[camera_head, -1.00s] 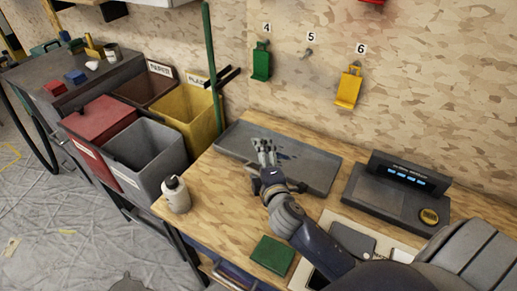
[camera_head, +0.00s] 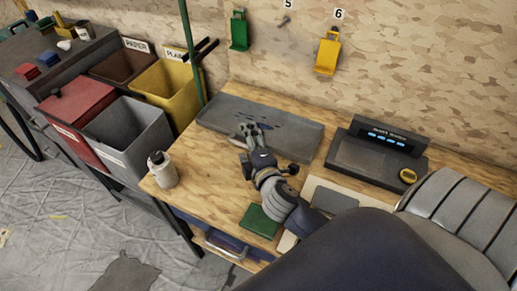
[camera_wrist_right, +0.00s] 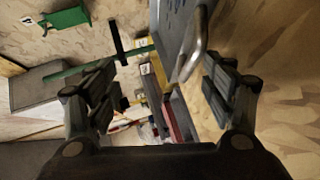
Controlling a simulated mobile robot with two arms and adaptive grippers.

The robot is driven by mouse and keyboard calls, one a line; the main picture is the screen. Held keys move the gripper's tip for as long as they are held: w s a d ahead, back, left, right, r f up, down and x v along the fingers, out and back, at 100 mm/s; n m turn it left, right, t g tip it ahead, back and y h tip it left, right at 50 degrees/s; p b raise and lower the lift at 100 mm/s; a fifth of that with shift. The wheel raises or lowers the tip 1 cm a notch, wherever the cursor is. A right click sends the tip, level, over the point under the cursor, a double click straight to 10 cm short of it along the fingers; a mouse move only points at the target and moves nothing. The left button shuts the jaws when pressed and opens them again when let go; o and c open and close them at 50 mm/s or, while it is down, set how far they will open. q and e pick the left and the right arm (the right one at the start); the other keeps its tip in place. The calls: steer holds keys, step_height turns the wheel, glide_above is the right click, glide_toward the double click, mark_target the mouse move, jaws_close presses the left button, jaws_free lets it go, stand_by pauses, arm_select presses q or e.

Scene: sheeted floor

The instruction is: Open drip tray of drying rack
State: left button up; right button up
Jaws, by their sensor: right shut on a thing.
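The drying rack's drip tray (camera_head: 290,128) shows as a flat dark grey slab with bluish marks, lying on the wooden bench by the wall. In the right wrist view its grey surface (camera_wrist_right: 170,22) is at the top, with a silver bar handle (camera_wrist_right: 196,55) in front of it. My right gripper (camera_head: 250,132) is at the tray's front edge. In the wrist view the right gripper (camera_wrist_right: 160,90) has its fingers either side of the handle and is shut on it; the exact contact is hard to see. My left gripper is not in view.
A white bottle (camera_head: 162,172) stands at the bench's left end. A green block (camera_head: 260,220) lies in front of the gripper. A dark device with a screen (camera_head: 378,155) is to the right. Waste bins (camera_head: 125,130) stand left of the bench.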

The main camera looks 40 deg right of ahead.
steer(key=s+r, duration=0.3)
steer(key=shift+s+a+r, duration=0.1)
steer(key=shift+s, duration=0.15)
steer(key=c, duration=0.9)
steer(key=shift+o, duration=0.2)
steer(key=shift+s+a, duration=0.25)
steer(key=shift+s, duration=0.6)
steer(key=shift+s+a, duration=0.3)
steer(key=shift+s, duration=0.6)
steer(key=shift+s+a, duration=0.25)
steer(key=shift+s, duration=0.6)
